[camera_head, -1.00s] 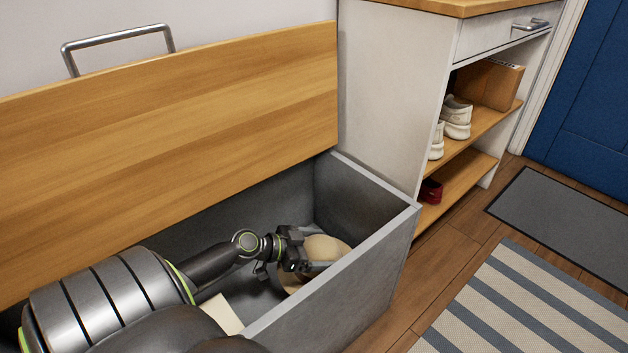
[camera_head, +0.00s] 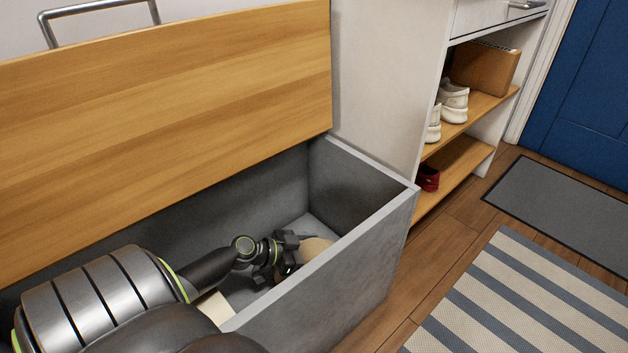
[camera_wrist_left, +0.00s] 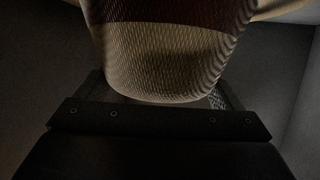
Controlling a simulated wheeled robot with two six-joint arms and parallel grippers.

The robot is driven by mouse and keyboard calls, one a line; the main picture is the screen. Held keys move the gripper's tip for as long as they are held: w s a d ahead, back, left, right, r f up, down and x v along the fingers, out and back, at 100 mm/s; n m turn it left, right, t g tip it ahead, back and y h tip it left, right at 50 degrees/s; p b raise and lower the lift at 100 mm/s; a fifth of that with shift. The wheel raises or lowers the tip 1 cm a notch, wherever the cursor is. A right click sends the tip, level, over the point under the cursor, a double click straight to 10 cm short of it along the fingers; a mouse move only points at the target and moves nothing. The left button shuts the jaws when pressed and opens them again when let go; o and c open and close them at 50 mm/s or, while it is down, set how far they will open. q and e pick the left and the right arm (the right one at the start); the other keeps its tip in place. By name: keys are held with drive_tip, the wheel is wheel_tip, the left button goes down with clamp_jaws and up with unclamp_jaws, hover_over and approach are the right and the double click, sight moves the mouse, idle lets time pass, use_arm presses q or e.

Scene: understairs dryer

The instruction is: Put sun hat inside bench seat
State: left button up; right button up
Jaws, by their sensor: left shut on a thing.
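The sun hat (camera_head: 315,248) is tan and sits low inside the open bench seat (camera_head: 365,216), near its right end. The bench's front wall hides part of the hat. My left gripper (camera_head: 290,258) reaches down into the bench and is shut on the hat. In the left wrist view the woven hat (camera_wrist_left: 165,60), with a dark band, fills the space between the fingers. Whether the hat touches the bench floor I cannot tell. My right gripper is not in view.
The wooden bench lid (camera_head: 180,120) stands raised behind the opening. A pale flat item (camera_head: 215,307) lies in the bench beside my arm. A shelf unit with white shoes (camera_head: 452,102) stands to the right. A striped rug (camera_head: 520,300) covers the floor.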

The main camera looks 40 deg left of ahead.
use_arm(q)
drive_tip(key=shift+f, duration=0.65)
drive_tip(key=o, duration=0.8)
drive_tip(key=shift+r, duration=0.15)
drive_tip(key=p+v, duration=0.1)
drive_tip(key=v, duration=0.6)
drive_tip(key=shift+s+a, duration=0.15)
drive_tip(key=shift+s, duration=0.05)
